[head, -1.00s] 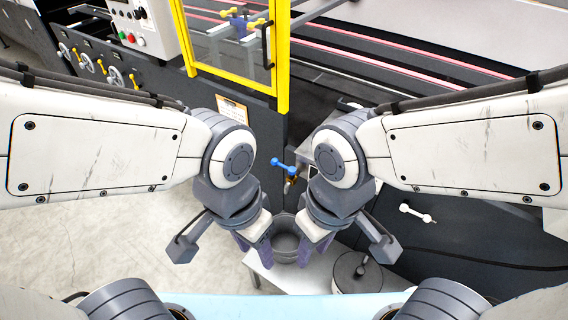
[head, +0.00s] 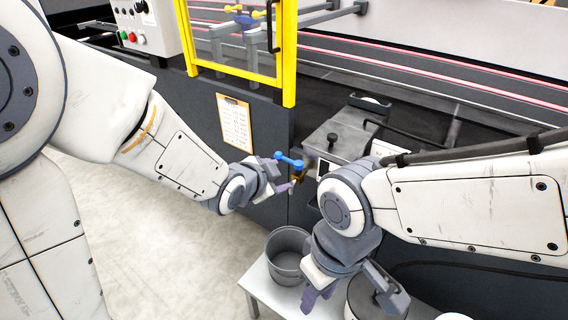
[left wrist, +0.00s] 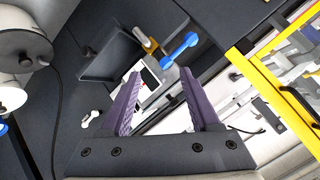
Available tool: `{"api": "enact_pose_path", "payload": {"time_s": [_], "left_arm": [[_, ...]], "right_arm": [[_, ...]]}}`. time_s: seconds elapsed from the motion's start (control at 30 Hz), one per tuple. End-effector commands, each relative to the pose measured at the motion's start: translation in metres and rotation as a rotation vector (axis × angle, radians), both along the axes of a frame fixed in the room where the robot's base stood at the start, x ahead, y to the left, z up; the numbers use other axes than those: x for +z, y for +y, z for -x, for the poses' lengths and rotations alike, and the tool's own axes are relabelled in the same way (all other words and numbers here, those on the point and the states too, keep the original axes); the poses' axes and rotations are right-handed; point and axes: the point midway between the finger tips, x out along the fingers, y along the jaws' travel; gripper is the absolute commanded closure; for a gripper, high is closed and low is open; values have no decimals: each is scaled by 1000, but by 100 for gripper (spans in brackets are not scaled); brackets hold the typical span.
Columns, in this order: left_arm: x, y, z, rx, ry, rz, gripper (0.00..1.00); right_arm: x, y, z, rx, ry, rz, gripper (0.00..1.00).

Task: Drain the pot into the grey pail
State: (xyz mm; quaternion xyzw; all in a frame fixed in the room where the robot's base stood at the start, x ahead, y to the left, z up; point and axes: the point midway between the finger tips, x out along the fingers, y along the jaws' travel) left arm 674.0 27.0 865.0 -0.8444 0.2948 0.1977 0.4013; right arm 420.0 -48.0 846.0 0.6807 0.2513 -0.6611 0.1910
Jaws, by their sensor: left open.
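The grey pail (head: 287,262) stands upright on a low white stand, open at the top and apparently empty. A brass valve (head: 298,177) with a blue handle (head: 289,161) sticks out from the dark machine front above it; the handle also shows in the left wrist view (left wrist: 180,50). A grey box-shaped unit with a black knob (head: 338,137), possibly the pot, sits behind the valve. My left gripper (head: 288,177) is open and empty beside the valve, the blue handle just beyond its fingertips. My right gripper (head: 313,299) hangs right of the pail; its jaw gap is unclear.
A yellow-framed guard (head: 289,55) stands behind my left gripper. A notice (head: 235,122) hangs on the dark panel. A round lidded container (head: 362,300) is partly hidden by my right gripper. Clear floor (head: 180,270) lies left of the white stand (head: 262,289).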

Motion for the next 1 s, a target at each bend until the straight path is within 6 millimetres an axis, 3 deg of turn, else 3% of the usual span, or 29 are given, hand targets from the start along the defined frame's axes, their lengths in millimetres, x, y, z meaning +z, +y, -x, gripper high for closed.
{"api": "enact_pose_path", "payload": {"time_s": [0.03, 0.2, 0.33, 0.67, 1.0], "left_arm": [[-32, 5, -16, -24, -86, -15, 38], [-54, 18, -53, -106, -409, -72, 38], [-58, 27, -65, -134, -590, -106, 38], [-51, 28, -80, -146, -721, -130, 38], [-51, 1, -136, -146, -719, -128, 38]], "right_arm": [[-36, 0, 0, 0, 0, 0, 62], [-86, 0, 0, 0, 0, 0, 62], [-109, 0, 0, 0, 0, 0, 62], [-117, 0, 0, 0, -1, -1, 62], [-120, 0, 0, 0, -1, -1, 62]]}}
